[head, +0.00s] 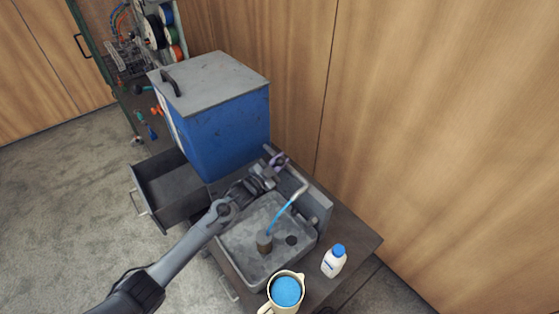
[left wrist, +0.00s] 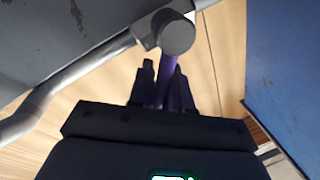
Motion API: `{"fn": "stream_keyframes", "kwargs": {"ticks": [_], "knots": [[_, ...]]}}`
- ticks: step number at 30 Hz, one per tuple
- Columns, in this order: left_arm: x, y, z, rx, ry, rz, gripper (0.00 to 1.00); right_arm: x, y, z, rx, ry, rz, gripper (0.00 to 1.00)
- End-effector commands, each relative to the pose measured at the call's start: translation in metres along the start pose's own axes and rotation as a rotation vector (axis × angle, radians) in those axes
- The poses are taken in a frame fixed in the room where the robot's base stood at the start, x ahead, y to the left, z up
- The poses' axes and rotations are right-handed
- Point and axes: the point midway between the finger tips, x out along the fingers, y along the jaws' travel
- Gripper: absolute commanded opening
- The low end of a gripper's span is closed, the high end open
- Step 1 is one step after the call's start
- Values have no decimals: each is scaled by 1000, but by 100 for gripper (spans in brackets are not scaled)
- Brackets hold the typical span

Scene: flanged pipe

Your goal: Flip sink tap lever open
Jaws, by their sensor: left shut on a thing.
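The sink (head: 240,245) is a grey basin set in a dark counter, with a metal tap spout (head: 302,186) at its back edge. The purple tap lever (head: 280,160) stands by the back wall. My left gripper (head: 270,170) is at the lever. In the left wrist view, the purple lever (left wrist: 167,82) lies between the fingers of my left gripper (left wrist: 164,85), which is shut on it. The round tap end (left wrist: 177,34) and spout (left wrist: 75,66) also show. My right gripper is out of view.
A big blue box (head: 225,125) with a grey lid stands left of the sink. An open drawer (head: 165,190) juts out below it. A jug (head: 286,290) with blue contents and a white bottle (head: 333,262) stand at the front right. A wooden wall (head: 420,120) is behind.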

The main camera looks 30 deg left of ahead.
Motion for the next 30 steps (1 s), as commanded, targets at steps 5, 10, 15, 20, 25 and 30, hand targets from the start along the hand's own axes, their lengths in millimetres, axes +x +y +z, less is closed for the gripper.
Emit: {"fn": "stream_keyframes", "kwargs": {"ticks": [5,10,15,20,25,30], "knots": [[4,-4,-14,1,32,-7,0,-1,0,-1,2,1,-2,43],[4,-4,-15,0,32,-6,34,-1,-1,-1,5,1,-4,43],[4,-3,-12,-1,28,-5,39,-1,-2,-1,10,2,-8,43],[2,-2,-9,-1,21,-3,39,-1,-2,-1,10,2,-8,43],[-9,-2,-8,0,18,-3,39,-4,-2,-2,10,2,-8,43],[-33,-1,-8,0,19,-1,39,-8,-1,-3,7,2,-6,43]]}}
